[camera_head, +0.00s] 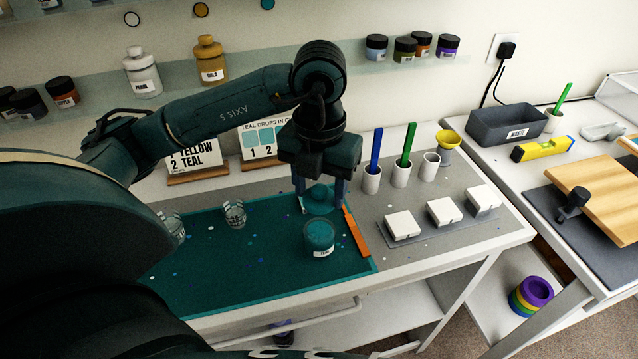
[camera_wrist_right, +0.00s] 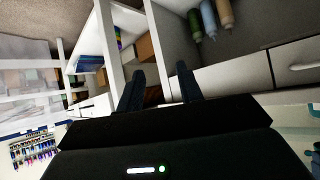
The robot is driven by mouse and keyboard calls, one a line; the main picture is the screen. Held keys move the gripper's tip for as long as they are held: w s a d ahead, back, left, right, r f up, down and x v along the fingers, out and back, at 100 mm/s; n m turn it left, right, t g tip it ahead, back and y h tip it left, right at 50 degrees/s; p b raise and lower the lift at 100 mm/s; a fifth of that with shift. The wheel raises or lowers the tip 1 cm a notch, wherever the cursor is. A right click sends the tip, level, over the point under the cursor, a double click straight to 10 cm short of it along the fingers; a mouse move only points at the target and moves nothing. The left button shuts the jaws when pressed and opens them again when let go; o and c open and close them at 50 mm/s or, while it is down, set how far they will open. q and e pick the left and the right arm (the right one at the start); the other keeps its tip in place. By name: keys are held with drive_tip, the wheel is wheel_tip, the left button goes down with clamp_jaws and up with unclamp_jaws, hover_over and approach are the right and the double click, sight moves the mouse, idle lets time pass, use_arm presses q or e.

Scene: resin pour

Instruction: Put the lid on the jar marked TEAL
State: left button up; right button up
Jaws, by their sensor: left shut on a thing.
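The jar marked TEAL (camera_head: 318,242), a clear jar of teal with a white label, stands upright on the teal mat (camera_head: 215,270). My left gripper (camera_head: 320,198) points down just behind the jar. It is shut on a teal lid (camera_head: 320,197), which shows between its fingers. The lid is apart from the jar's mouth; whether it touches the mat I cannot tell. My right gripper (camera_wrist_right: 160,85) shows in the right wrist view with its fingers apart and nothing between them, pointing toward shelves and drawers.
An orange stick (camera_head: 356,232) lies right of the jar. Clear cups (camera_head: 234,214) stand left on the mat. White blocks (camera_head: 403,225) sit on a grey strip to the right, with holders of blue and green sticks (camera_head: 405,155) behind. Two cards (camera_head: 195,160) stand at the back.

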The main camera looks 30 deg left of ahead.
use_arm(q)
drive_tip(key=shift+f+b, duration=0.4)
drive_tip(key=shift+f, duration=0.3)
wheel_tip(320, 180, down, 4)
drive_tip(key=shift+r+b, duration=0.25)
drive_tip(key=shift+b, duration=1)
drive_tip(key=shift+f+b, duration=0.6)
use_arm(e)
drive_tip(key=shift+w+a+f+n+t+y, duration=0.1)
drive_tip(key=shift+a+f+n+t+y, duration=0.1)
drive_tip(key=shift+a, duration=0.25)
drive_tip(key=shift+w+a+f+n+t+y, duration=0.1)
drive_tip(key=shift+a+f+y, duration=0.1)
drive_tip(key=shift+a, duration=0.25)
drive_tip(key=shift+w+r, duration=0.1)
drive_tip(key=shift+r, duration=0.05)
drive_tip(key=shift+d+f, duration=0.1)
drive_tip(key=shift+f, duration=0.15)
use_arm(q)
drive_tip(key=shift+f+b, duration=0.2)
drive_tip(key=shift+b, duration=0.35)
use_arm(e)
drive_tip(key=shift+f, duration=0.4)
